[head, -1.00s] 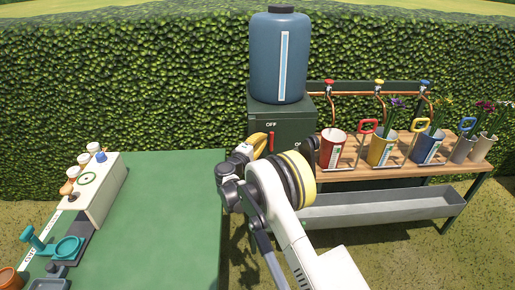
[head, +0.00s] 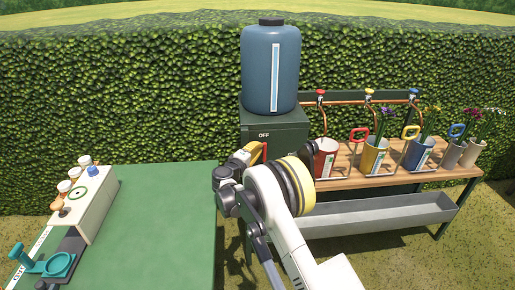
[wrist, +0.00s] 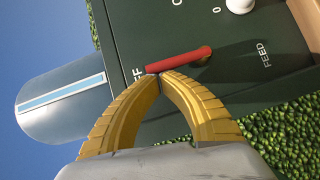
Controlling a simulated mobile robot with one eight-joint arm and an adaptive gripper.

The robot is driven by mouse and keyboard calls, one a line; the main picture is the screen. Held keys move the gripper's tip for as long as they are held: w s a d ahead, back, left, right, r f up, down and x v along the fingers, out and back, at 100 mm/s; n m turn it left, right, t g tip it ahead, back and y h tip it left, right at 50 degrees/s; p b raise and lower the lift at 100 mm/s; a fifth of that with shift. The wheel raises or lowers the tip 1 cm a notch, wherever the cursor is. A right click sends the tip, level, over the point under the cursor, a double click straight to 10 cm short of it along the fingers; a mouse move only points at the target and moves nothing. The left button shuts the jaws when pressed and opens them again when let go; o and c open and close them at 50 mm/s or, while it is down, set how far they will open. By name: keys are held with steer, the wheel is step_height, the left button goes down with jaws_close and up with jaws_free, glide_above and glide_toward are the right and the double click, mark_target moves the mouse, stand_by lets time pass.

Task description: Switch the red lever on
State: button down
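The red lever (wrist: 180,59) is on the dark green box (head: 281,131) under the blue tank. In the wrist view it is a slanted red bar. Its end beside the partly covered OFF label is at my fingertips. My gripper (wrist: 158,76) has two yellow ribbed fingers with their tips together at that end. They look closed, touching or almost touching the lever, with no clear grip around it. In the head view my gripper (head: 252,152) is at the box front, and the lever shows as a small red strip (head: 265,151) under OFF.
The blue tank (head: 270,70) stands on the box. A white knob (wrist: 240,5) and a FEED label are on the panel. A wooden bench (head: 400,165) with pots and a grey trough (head: 370,215) is at right. A green table (head: 160,235) is at left.

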steer(key=shift+d+r+m, duration=0.1)
steer(key=shift+d+m, duration=0.05)
steer(key=shift+m, duration=0.15)
